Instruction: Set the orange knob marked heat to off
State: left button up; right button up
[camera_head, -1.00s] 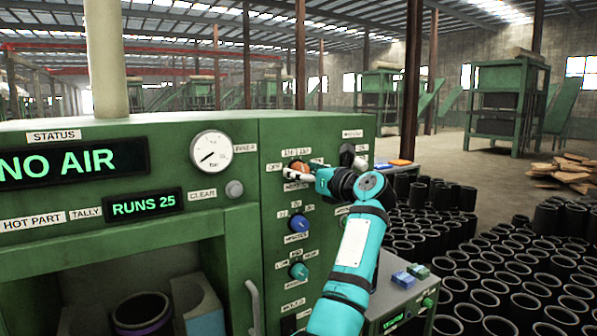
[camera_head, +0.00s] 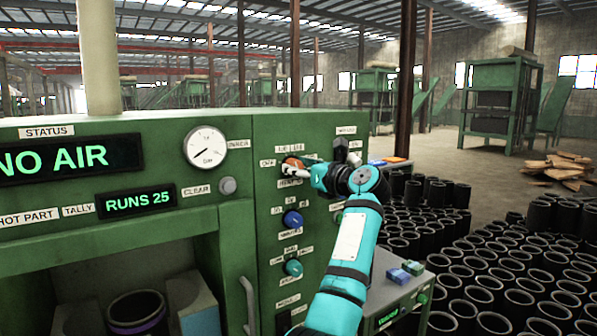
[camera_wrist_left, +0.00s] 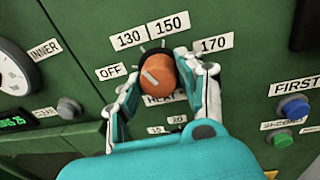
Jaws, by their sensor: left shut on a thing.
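The orange knob (camera_wrist_left: 158,74) sits on the green panel, with labels OFF (camera_wrist_left: 110,71), 130, 150 and 170 around it and a partly covered HEAT label (camera_wrist_left: 163,99) below. A pale line on its face slants toward the upper left; which label it points at I cannot tell for sure. My left gripper (camera_wrist_left: 160,83) is shut on the knob, one finger on each side. In the head view, the knob (camera_head: 292,164) is partly hidden behind my left gripper (camera_head: 297,168), which reaches in from the right. My right gripper is in neither view.
A blue knob (camera_head: 293,220) and a teal knob (camera_head: 293,267) sit below on the same panel. A dark lever (camera_head: 341,149) is to the upper right. A gauge (camera_head: 205,147) is to the left. Black sleeves (camera_head: 500,290) stand on the floor at right.

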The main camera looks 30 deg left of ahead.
pick_arm(q)
jog(key=shift+r+n+h+b, duration=0.1)
jog(key=shift+n+h+b, duration=0.3)
jog(key=shift+n+b, duration=2.5)
jog(key=shift+n+p, duration=1.05)
jog(key=shift+n, duration=0.05)
jog(key=o, duration=1.2)
jog(key=shift+c, duration=0.2)
